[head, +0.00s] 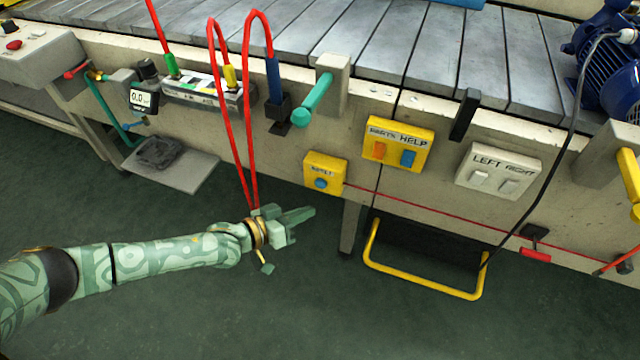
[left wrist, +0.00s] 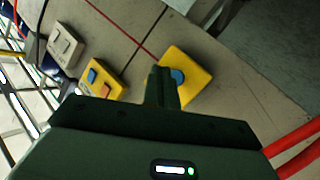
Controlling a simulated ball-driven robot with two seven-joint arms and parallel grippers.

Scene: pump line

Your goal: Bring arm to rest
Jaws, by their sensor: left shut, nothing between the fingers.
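My left arm (head: 160,258) comes in from the left, patterned in pale green. My left gripper (head: 312,211) is shut and empty, out in front of the bench below the small yellow box with a blue button (head: 320,183). In the left wrist view the shut fingers (left wrist: 162,70) overlap the edge of that yellow box (left wrist: 188,68); I cannot tell any contact there, and in the head view they appear apart. My right gripper is not in view.
The bench front carries a yellow HELP box (head: 398,145), a white LEFT/RIGHT switch box (head: 497,170) and a teal handle (head: 312,100). Red hoses (head: 250,120) loop down close by my left wrist. A yellow rail (head: 420,285) juts out low. Green floor (head: 250,320) lies open in front.

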